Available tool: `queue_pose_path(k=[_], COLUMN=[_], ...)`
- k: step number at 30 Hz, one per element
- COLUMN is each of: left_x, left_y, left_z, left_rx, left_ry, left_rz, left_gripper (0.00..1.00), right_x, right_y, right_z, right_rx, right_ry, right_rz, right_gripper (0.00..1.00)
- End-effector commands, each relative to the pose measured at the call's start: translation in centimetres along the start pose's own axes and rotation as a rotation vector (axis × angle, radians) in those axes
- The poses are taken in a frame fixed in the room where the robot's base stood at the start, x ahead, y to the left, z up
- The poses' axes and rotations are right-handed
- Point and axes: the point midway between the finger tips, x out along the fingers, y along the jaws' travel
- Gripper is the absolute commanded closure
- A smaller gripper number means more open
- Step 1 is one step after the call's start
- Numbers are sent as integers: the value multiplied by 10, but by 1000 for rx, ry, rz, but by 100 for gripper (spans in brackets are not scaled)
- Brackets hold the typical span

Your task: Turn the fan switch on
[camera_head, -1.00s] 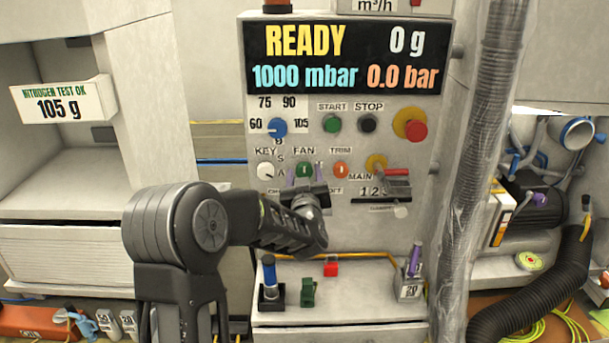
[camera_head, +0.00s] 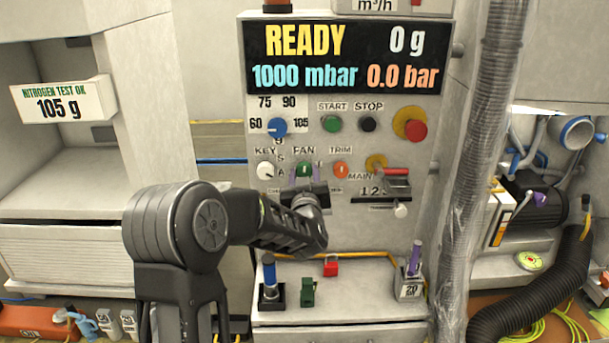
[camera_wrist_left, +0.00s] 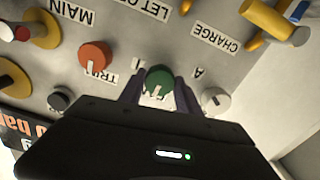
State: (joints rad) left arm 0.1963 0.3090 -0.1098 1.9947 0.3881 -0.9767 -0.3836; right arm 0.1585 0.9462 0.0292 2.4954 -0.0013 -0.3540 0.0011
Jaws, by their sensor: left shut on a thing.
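The fan switch is a round green knob (camera_head: 304,169) under the FAN label on the grey control panel (camera_head: 432,130). It shows close up in the left wrist view (camera_wrist_left: 158,78), with a light pointer mark on its face. My left gripper (camera_head: 305,177) reaches up to it from below. In the left wrist view its two fingers (camera_wrist_left: 160,92) stand on either side of the knob and are shut on it. The gripper body hides the panel just below the knob. I cannot tell exactly which setting the pointer marks. My right gripper is not in view.
The white key knob (camera_head: 265,170) and orange trim knob (camera_head: 341,170) flank the fan knob closely. A red-handled main switch (camera_head: 397,172) is to the right. A blue dial (camera_head: 277,127) sits above. A ledge (camera_head: 345,301) with small items lies below.

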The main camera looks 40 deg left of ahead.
Motion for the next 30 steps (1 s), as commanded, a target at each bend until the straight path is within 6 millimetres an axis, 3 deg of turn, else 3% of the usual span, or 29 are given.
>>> queue_pose_path(k=[11, 30], left_x=[0, 0], left_y=[1, 1], left_z=[0, -2], left_rx=[213, 813], left_ry=[-1, -2], left_rz=[1, 2], left_gripper=[100, 100], right_x=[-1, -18], right_y=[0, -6], right_z=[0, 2], right_rx=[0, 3], right_ry=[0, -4], right_rz=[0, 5], right_gripper=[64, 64])
